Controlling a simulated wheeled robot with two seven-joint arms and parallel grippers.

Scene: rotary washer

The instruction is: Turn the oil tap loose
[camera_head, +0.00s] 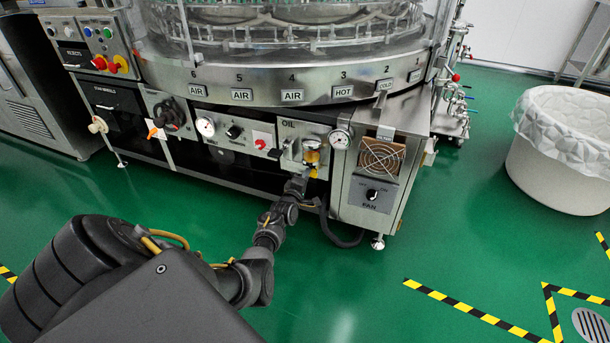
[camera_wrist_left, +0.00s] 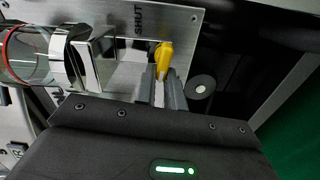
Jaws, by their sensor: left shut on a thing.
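The oil tap has a yellow handle (camera_wrist_left: 164,56) on a metal plate marked SHUT (camera_wrist_left: 185,18) in the left wrist view. In the head view its small yellow part (camera_head: 313,173) shows below the OIL panel (camera_head: 289,140). My left gripper (camera_wrist_left: 164,82) is shut on the yellow handle, with a finger on each side of it. In the head view my left gripper (camera_head: 301,179) reaches the panel from below, and its fingertips are hard to make out. The tap's body behind the handle is mostly hidden. My right gripper is in neither view.
A glass oil cup (camera_wrist_left: 28,55) with a metal collar sits left of the tap; it also shows in the head view (camera_head: 312,157). The fan box (camera_head: 370,190) stands close on the right. A white bin (camera_head: 560,160) is far right.

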